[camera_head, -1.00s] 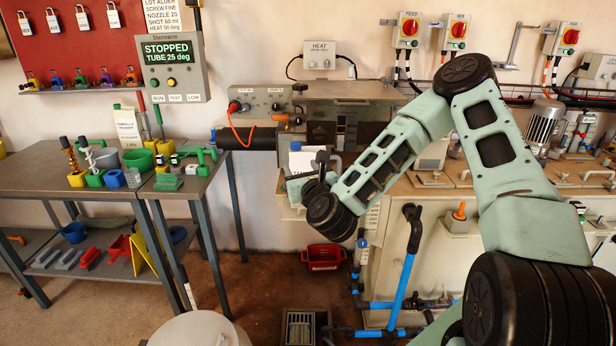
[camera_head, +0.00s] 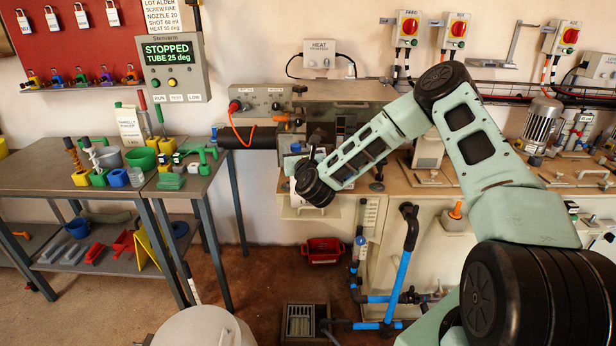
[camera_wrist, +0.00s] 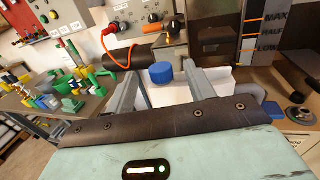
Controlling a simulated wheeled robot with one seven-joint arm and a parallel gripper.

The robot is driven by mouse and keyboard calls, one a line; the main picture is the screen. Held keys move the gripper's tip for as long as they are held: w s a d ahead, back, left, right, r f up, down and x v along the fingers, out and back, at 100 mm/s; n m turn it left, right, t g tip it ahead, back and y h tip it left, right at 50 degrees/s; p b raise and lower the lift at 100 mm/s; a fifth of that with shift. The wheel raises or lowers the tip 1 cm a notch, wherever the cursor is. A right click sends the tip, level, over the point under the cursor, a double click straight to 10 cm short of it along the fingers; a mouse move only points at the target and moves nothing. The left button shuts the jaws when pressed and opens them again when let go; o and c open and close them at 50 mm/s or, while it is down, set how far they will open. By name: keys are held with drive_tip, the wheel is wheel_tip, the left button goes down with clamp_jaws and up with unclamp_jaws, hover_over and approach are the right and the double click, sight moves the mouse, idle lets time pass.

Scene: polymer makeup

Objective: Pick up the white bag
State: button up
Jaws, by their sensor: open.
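A white, upright packet with printed lettering (camera_head: 129,126), the thing in view most like a white bag, stands at the back of the left bench in the head view. My gripper (camera_wrist: 163,80) is open in the wrist view. Its two grey fingers are apart, with a white object with a round blue cap (camera_wrist: 161,72) showing between and beyond them. White surface also shows right of the right finger. I cannot tell whether the fingers touch it. In the head view my wrist hides most of the gripper and that white object.
The left bench (camera_head: 40,183) holds several pots and coloured tools. A grey control box (camera_head: 262,100) with an orange cable is behind my gripper. A machine counter (camera_head: 405,182) lies under my arm. A red bin (camera_head: 322,251) stands on open floor.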

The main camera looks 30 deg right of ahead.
sight(295, 144)
drive_tip(key=p+x, duration=0.1)
drive_tip(key=x, duration=0.3)
drive_tip(key=shift+w+f+p, duration=0.1)
drive_tip(key=shift+f+p, duration=0.1)
drive_tip(key=shift+p, duration=0.15)
drive_tip(key=shift+r, duration=0.1)
clamp_jaws()
